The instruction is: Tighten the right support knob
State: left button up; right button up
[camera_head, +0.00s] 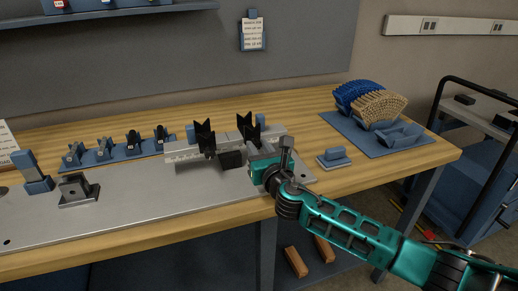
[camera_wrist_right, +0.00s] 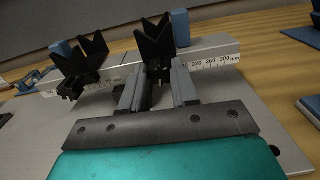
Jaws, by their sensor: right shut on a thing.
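The right support (camera_head: 247,128) is a black V-shaped block on a silver ruled rail (camera_head: 183,157). It also shows in the wrist view (camera_wrist_right: 156,40). The left support (camera_head: 205,138) is a similar black V block further left on the rail. My right gripper (camera_head: 254,157) is at the front of the right support. In the wrist view its two grey fingers (camera_wrist_right: 159,88) are closed around a dark part below the V, which looks like the right support knob. The knob itself is mostly hidden by the fingers. My left gripper is not in view.
The rail stands on a grey metal plate (camera_head: 130,226) on a wooden bench. A black block (camera_head: 231,159) sits just left of my right gripper. A blue mat (camera_head: 385,143) with blue and tan lattice pieces lies at the right. Small blue holders (camera_head: 104,151) stand at the left.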

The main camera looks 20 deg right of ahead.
grip_shut()
jog(key=shift+m, duration=0.8)
jog(key=o, duration=0.9)
grip_release()
jog(key=s, duration=1.3)
jog(key=shift+d, duration=0.25)
